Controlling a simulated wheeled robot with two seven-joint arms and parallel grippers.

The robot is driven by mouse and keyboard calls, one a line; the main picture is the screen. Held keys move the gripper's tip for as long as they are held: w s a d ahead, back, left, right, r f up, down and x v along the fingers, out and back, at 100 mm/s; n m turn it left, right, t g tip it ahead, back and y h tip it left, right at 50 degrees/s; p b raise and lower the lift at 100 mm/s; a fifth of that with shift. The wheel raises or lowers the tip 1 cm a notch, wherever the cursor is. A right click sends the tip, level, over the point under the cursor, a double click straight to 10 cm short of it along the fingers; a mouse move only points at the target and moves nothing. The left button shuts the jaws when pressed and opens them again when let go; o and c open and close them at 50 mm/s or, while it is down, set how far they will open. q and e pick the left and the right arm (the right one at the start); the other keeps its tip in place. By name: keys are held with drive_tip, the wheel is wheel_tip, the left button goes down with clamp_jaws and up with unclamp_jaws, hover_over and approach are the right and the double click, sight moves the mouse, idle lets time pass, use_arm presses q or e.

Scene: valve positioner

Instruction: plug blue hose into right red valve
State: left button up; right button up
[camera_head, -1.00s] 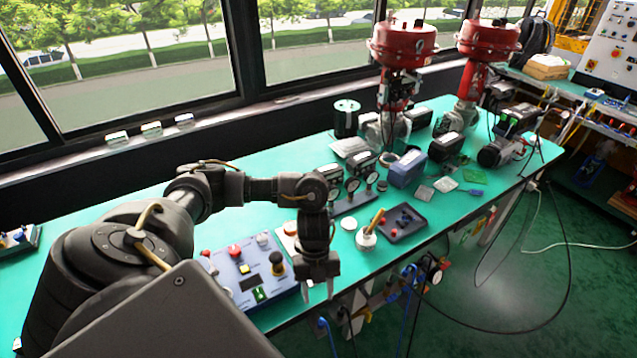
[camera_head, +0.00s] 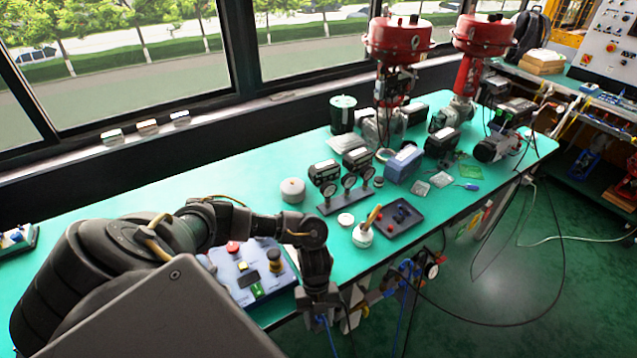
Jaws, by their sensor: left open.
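Two red valves stand at the back of the green table: the left red valve (camera_head: 398,40) and the right red valve (camera_head: 484,34). Blue hose shows below the table's front edge, one piece (camera_head: 328,335) just under my left gripper and another (camera_head: 401,305) farther right near a regulator. My left gripper (camera_head: 321,311) points down at the front edge, low beside the control box. It is open; its fingertips are small and dark, and whether they touch the hose is unclear. My right gripper is not in view.
A blue-grey control box (camera_head: 245,268) with buttons sits left of my gripper. A gauge stand (camera_head: 345,198), a dark tray (camera_head: 398,218) and a white pot (camera_head: 363,235) are on the table. A black cable (camera_head: 500,331) loops above the floor at right.

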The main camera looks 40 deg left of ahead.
sight(319, 317)
use_arm(q)
clamp_jaws()
idle(0.4)
drive_tip(key=shift+r+p, duration=0.75)
idle(0.4)
drive_tip(key=shift+r+p, duration=0.3)
drive_tip(key=shift+r, duration=0.05)
idle(0.4)
drive_tip(key=shift+r+p, duration=1.85)
drive_tip(key=shift+r, duration=0.1)
